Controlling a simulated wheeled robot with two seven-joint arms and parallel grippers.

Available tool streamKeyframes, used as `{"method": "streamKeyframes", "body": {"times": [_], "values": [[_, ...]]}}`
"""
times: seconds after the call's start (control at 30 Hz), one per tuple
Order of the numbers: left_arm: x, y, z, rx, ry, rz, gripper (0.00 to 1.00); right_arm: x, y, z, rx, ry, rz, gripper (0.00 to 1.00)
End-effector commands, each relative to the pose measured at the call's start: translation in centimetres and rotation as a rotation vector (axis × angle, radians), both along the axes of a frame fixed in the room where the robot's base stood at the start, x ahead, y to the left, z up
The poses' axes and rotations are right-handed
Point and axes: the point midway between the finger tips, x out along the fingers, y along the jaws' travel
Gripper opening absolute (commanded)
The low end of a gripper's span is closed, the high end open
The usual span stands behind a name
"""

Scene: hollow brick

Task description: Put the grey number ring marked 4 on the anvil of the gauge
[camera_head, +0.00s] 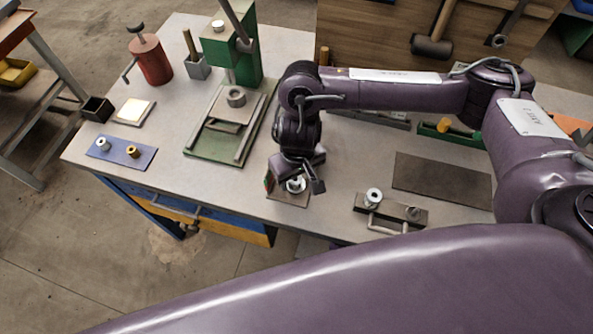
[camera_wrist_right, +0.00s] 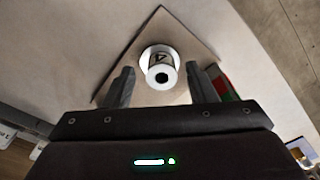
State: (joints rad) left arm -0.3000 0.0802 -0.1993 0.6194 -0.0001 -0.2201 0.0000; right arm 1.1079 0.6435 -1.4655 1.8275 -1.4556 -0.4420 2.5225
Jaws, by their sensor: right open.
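The grey ring marked 4 (camera_wrist_right: 160,62) stands upright on a brown square plate (camera_wrist_right: 185,35) in the right wrist view, with its dark hole facing the camera and a wide pale flange at its foot. It also shows in the head view (camera_head: 296,184). My right gripper (camera_wrist_right: 159,86) is open, with one finger on each side of the ring and visible gaps between. A red and green piece (camera_wrist_right: 220,84) stands beside the plate, which looks like the gauge; the anvil itself is not clearly visible. My left gripper is out of view.
A dark fixture (camera_head: 385,211) with a handle and another pale ring (camera_head: 373,195) lies to the right. A green press (camera_head: 233,55) stands behind left. A dark mat (camera_head: 443,181) lies at right.

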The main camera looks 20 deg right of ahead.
Motion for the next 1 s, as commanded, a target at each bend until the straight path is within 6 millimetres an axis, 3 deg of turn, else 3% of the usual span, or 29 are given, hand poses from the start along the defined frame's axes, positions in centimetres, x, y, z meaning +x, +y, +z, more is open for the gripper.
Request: {"method": "streamKeyframes", "body": {"times": [0.17,0.6,0.8,1.0], "values": [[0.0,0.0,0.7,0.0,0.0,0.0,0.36,0.1,0.0,2.0,0.0,-0.006,0.002,0.51],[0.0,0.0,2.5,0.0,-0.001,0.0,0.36,-0.4,-0.1,10.3,-0.001,-0.005,0.002,0.51],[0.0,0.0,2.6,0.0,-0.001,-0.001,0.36,-0.6,-0.1,12.0,-0.001,-0.002,0.001,0.51],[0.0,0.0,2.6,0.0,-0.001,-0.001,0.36,-0.6,-0.1,12.3,0.0,0.0,0.0,0.51]]}}
